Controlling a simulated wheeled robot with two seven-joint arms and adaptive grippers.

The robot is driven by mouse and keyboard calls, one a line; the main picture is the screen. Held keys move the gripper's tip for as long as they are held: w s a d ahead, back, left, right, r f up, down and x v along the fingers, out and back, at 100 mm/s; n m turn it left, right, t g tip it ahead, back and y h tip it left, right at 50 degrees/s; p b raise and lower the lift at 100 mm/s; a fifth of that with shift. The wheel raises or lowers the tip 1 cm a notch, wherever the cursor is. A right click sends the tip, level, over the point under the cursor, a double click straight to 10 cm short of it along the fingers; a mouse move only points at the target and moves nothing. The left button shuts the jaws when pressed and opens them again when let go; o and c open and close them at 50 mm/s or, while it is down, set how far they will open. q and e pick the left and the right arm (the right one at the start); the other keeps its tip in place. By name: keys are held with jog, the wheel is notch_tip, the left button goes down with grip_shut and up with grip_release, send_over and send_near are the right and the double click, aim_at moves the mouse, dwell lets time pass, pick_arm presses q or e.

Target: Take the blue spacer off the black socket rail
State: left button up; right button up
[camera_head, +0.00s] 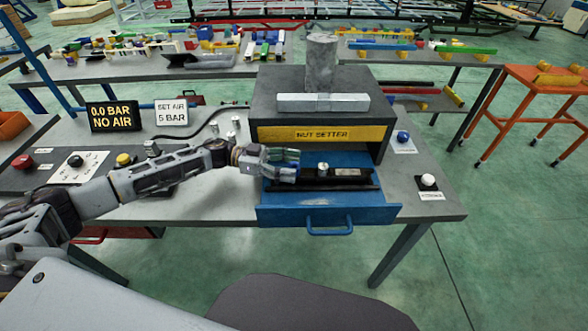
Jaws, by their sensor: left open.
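The black socket rail (345,178) lies in the open blue drawer (330,213) under the nut setter. A silver socket (322,170) stands upright on the rail. My left gripper (293,165) reaches in from the left and is open at the rail's left end, left of the silver socket. A small blue patch shows at its fingers; I cannot tell whether it is the blue spacer or part of the gripper. The gripper covers the rail's left end. My right gripper is not in view.
The nut setter housing (272,100) stands over the drawer's back. A "0.0 BAR NO AIR" display (113,116) and a "SET AIR 5 BAR" sign (171,112) stand left. A white knob (428,180) sits right of the drawer. The bench top between them is clear.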

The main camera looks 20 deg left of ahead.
pick_arm(q)
grip_shut()
dwell(0.3)
jog(key=shift+r, duration=0.15)
notch_tip(320, 180, up, 28)
jog(key=p, duration=0.1)
dwell(0.7)
dwell(0.6)
